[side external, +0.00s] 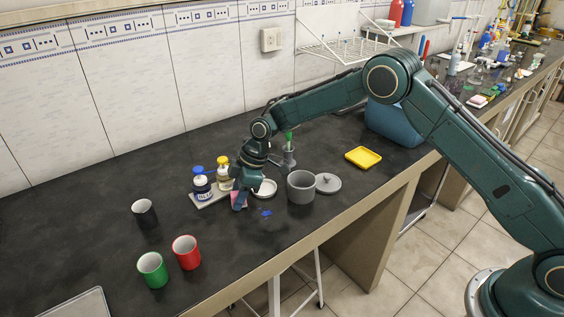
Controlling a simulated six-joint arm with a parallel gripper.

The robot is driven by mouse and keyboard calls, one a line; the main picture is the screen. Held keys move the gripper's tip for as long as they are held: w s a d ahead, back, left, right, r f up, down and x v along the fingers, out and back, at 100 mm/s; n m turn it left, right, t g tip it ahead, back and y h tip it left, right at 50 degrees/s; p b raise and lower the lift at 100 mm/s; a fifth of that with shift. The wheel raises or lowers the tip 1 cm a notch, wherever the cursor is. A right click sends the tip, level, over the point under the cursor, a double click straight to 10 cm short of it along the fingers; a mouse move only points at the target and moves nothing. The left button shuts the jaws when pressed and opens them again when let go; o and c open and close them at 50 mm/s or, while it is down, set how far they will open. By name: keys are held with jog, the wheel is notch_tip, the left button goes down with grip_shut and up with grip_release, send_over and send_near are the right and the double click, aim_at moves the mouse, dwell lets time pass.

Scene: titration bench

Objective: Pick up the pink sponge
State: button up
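A small pink block, which looks like the pink sponge (235,196), lies on the dark bench, mostly hidden behind my gripper. My gripper (241,203) points down at it, with its fingers low over the bench. A finger overlaps the pink block in this view. I cannot tell whether the fingers are apart, touching it or shut on it.
Two bottles with blue and yellow caps (202,183) stand on a grey tray just left of my gripper. A white dish (265,187), grey pot (301,187) and lid (328,183) are to the right. Black, red (186,252) and green cups stand at front left.

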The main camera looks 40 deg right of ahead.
jog(key=c, duration=0.6)
jog(key=shift+r, duration=0.15)
notch_tip(320, 180, up, 20)
dwell(0.5)
dwell(0.6)
jog(key=shift+r, duration=2.35)
jog(key=shift+f, duration=0.1)
jog(key=s+f+n+g, duration=0.1)
jog(key=s+f+n, duration=0.2)
jog(key=f, duration=0.5)
jog(key=s+f+n+g, duration=0.2)
jog(key=s+f+n, duration=0.2)
jog(key=f+n, duration=0.2)
notch_tip(320, 180, down, 3)
jog(key=shift+s+d+r, duration=0.1)
jog(key=shift+s+d, duration=0.05)
jog(key=shift+d, duration=0.25)
